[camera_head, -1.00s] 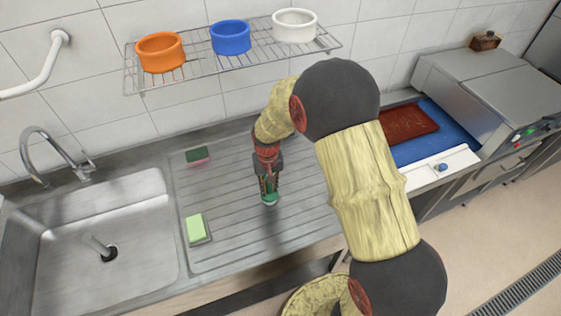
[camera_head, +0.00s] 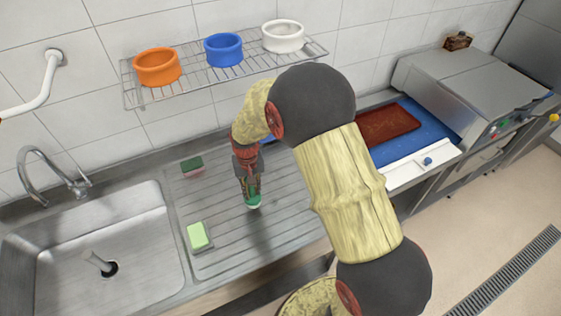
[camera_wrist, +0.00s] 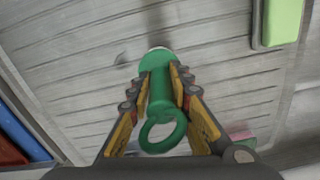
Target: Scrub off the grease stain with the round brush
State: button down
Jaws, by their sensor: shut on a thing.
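My gripper (camera_head: 252,197) is shut on a green round brush, low over the ribbed steel drainboard (camera_head: 285,215). In the wrist view, my gripper (camera_wrist: 162,75) clasps the green brush (camera_wrist: 160,92) between both fingers. The brush's ring end points toward the camera, and a pale edge shows at its far end. Whether the bristles touch the drainboard is hard to tell. A small dark smudge (camera_wrist: 122,59) lies on the drainboard beside the brush in the wrist view; I cannot tell whether it is the grease stain or a shadow.
A light green sponge (camera_head: 198,235) and a dark green and pink sponge (camera_head: 192,166) lie left of my gripper. The sink (camera_head: 60,245) is farther left. A wire rack (camera_head: 190,82) with orange, blue and white bowls hangs above. A red-brown board (camera_head: 388,125) lies right.

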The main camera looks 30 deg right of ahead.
jog(key=shift+d+r+p, duration=0.1)
jog(key=shift+r+p, duration=0.85)
jog(key=shift+r, duration=0.95)
